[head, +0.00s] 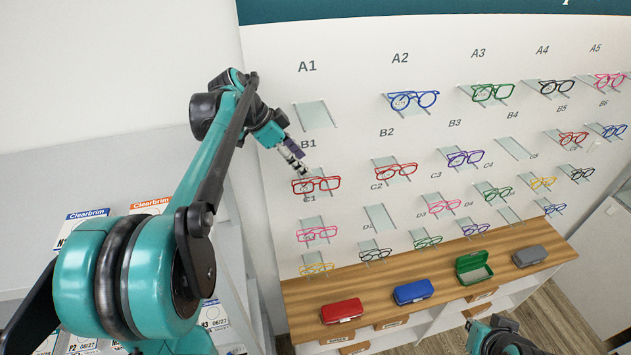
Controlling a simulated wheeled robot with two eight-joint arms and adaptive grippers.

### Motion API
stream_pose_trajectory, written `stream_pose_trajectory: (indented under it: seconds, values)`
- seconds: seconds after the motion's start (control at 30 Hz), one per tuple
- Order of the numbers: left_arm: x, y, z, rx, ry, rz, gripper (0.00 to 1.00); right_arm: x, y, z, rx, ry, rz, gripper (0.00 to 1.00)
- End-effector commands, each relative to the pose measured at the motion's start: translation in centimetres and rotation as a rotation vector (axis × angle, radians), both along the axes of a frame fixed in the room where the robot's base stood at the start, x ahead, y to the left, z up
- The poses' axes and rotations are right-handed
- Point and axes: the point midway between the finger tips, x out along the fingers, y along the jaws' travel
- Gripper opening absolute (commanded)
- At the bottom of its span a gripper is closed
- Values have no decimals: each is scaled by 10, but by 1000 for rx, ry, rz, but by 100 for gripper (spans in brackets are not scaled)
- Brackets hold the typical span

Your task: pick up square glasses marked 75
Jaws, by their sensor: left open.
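Several pairs of glasses rest on small glass shelves on the white wall; I cannot read a 75 on any. Red glasses with squarish lenses (326,183) sit on the shelf under label B1. My left gripper (300,170) is open, just above and left of these red glasses; I cannot tell whether it touches them. Other red glasses (396,171) sit to the right, with blue round glasses (413,100) above them. Pink glasses (317,233) and yellow glasses (316,269) lie below the B1 pair. Only part of my right arm shows at the bottom right, without its fingers.
The shelf under A1 (314,115) is empty. A wooden counter (370,312) below holds a red case (341,310), a blue case (413,291), an open green case (473,267) and a grey case (529,256). Boxes marked Clearbrim (88,214) stand on shelving at left.

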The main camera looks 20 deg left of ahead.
Motion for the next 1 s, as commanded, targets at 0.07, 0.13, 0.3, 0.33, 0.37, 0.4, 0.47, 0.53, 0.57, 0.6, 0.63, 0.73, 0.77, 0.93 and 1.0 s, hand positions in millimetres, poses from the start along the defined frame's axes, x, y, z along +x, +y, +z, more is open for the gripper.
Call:
stream_pose_trajectory:
  seconds: [0.07,0.13,0.3,0.33,0.37,0.4,0.47,0.53,0.57,0.6,0.63,0.73,0.77,0.93,1.0]
  values:
    - [3,-5,-7,-1,1,-1,55,0,0,3,0,0,0,0]
    - [5,-9,-14,1,1,-1,55,0,0,6,0,0,0,0]
    - [11,-20,-37,1,0,1,55,0,0,14,0,0,0,0]
    - [13,-22,-41,1,0,1,55,0,0,15,0,0,0,0]
    - [14,-24,-44,1,1,0,55,0,0,15,0,0,0,0]
    - [15,-25,-47,1,1,0,55,0,0,16,0,0,0,0]
    - [16,-27,-51,1,0,1,55,0,0,16,0,0,0,0]
    - [16,-27,-52,1,0,1,55,0,0,16,0,0,0,0]
    - [16,-27,-52,1,1,2,55,0,0,16,0,0,0,0]
    - [16,-27,-52,1,1,2,55,0,0,15,0,0,0,0]
    - [16,-27,-52,1,1,2,55,0,0,15,0,0,0,0]
    - [16,-27,-52,1,1,2,44,0,0,15,0,0,0,0]
    - [16,-27,-52,1,1,2,36,0,0,15,0,0,0,0]
    - [16,-27,-52,1,1,2,10,0,0,15,0,0,0,0]
    - [16,-27,-52,1,1,2,10,0,0,15,0,0,0,0]
